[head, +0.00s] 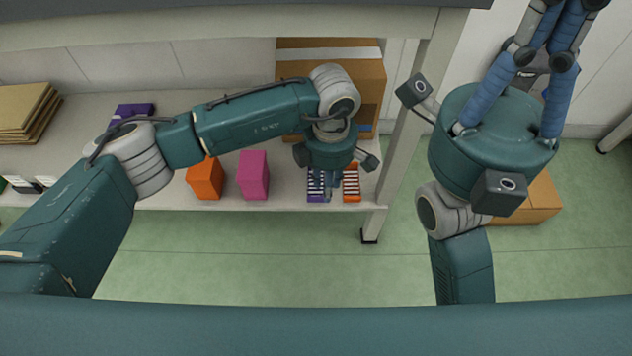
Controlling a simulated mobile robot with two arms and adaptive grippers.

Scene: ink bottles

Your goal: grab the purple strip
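The purple strip (317,186) with white bands lies on the lower shelf near its front edge. An orange strip (351,183) with white bands lies to its right. My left gripper (332,187) points down right over the purple strip and hides part of it. Its fingers are small and partly hidden by the wrist, so I cannot tell whether they are open or touching the strip. My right gripper (546,45) points up at the top right, far from the strips. Its tips run to the picture's top edge, and I see nothing held.
An orange box (206,178) and a pink box (253,175) stand left of the strips. A brown open box (374,85) is behind. A purple item (133,111) and brown boards (24,110) lie farther left. A table leg (405,120) rises right of the strips.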

